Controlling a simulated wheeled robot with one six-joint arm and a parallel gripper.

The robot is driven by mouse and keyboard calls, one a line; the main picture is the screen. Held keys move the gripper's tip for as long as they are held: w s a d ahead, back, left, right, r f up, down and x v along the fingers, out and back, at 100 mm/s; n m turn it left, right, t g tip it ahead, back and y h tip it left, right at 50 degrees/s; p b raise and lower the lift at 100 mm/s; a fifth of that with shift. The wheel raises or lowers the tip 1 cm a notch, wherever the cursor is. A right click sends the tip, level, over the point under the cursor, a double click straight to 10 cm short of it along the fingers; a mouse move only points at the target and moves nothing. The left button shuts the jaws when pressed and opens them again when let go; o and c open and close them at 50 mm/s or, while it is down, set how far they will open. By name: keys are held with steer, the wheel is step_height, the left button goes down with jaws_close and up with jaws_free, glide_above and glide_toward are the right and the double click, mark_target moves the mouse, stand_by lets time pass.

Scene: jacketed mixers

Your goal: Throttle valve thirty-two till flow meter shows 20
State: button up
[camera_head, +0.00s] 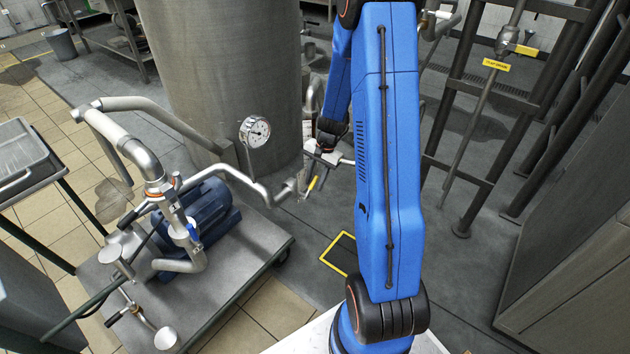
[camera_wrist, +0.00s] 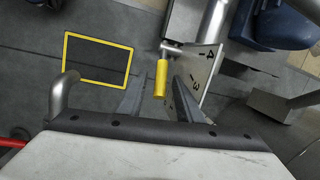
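A valve with a yellow handle (camera_head: 313,184) stands on thin pipework in front of the big steel tank. In the wrist view the yellow handle (camera_wrist: 161,80) lies between the two fingers of my gripper (camera_wrist: 162,92). The fingers are apart, with a narrow gap visible on each side of the handle. A pale plate (camera_wrist: 205,62) with dark figures sits right behind the handle; I cannot read it fully. In the head view my gripper (camera_head: 328,148) is small and partly hidden by my blue arm. A round white dial gauge (camera_head: 257,132) stands left of the valve; its reading is too small to tell.
A cart (camera_head: 240,262) with a blue pump (camera_head: 205,212) and bent pipes stands at left. The steel tank (camera_head: 225,70) rises behind. A yellow-framed floor patch (camera_wrist: 98,61) is clear.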

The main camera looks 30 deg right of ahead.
steer(key=shift+r, duration=0.1)
steer(key=w+v, duration=0.1)
steer(key=v, duration=1.6)
steer(key=shift+s, duration=0.5)
